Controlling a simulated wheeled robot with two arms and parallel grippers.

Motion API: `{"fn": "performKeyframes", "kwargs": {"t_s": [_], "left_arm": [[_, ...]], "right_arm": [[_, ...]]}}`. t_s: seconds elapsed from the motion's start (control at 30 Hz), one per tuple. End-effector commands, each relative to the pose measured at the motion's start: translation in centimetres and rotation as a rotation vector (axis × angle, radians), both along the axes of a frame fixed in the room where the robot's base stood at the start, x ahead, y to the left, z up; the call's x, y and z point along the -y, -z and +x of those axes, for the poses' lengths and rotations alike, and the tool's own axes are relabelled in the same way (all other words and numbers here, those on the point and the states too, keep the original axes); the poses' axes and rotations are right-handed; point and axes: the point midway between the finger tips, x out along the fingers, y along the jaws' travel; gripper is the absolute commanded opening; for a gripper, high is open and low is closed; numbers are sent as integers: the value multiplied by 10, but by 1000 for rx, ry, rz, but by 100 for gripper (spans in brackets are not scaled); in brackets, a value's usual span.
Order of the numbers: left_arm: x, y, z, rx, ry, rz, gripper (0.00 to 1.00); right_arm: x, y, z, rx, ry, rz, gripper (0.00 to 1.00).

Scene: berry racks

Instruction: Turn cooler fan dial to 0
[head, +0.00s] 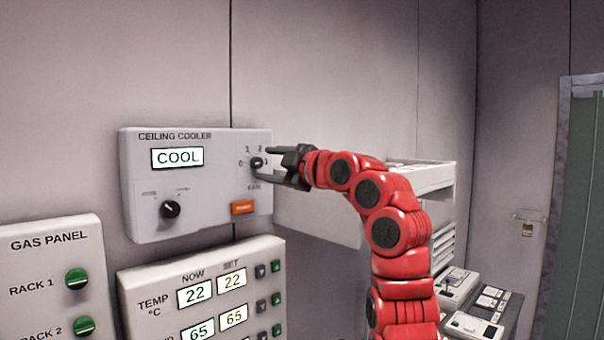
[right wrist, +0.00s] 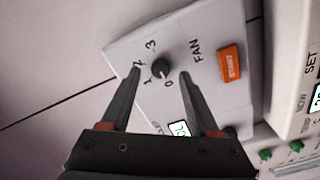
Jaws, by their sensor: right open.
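The fan dial (head: 257,163) is a small black knob on the right side of the white ceiling cooler panel (head: 215,205), ringed by marks 0 to 3. In the right wrist view the dial (right wrist: 161,68) shows between my fingertips, with 0 below it and 3 above. I cannot tell surely which mark it points at. My right gripper (head: 272,165) is open at the panel's right edge, its fingers pointing at the dial. In the wrist view the gripper (right wrist: 160,73) has one finger on each side of the dial; contact is not clear. My left gripper is not in view.
The cooler panel also has a COOL display (head: 178,157), a black mode knob (head: 170,209) and an orange button (head: 244,208) below the dial. A temperature panel (head: 150,283) is below, and a gas panel (head: 50,262) at left. Shelves stand behind my right arm.

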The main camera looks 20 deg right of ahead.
Motion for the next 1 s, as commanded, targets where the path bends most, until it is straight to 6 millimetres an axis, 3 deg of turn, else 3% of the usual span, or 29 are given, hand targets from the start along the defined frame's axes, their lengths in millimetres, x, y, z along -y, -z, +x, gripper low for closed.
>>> {"fn": "performKeyframes", "kwargs": {"t_s": [0.2, 0.5, 0.7, 1.0], "left_arm": [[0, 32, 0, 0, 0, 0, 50], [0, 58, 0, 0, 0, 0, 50], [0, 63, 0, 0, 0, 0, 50], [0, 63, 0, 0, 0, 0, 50]], "right_arm": [[21, 7, -54, 3, 5, -3, 62], [44, 5, -119, -1, 3, 0, 62], [50, 3, -138, -3, 1, -1, 62], [51, 2, -141, -5, 0, -1, 62]]}}
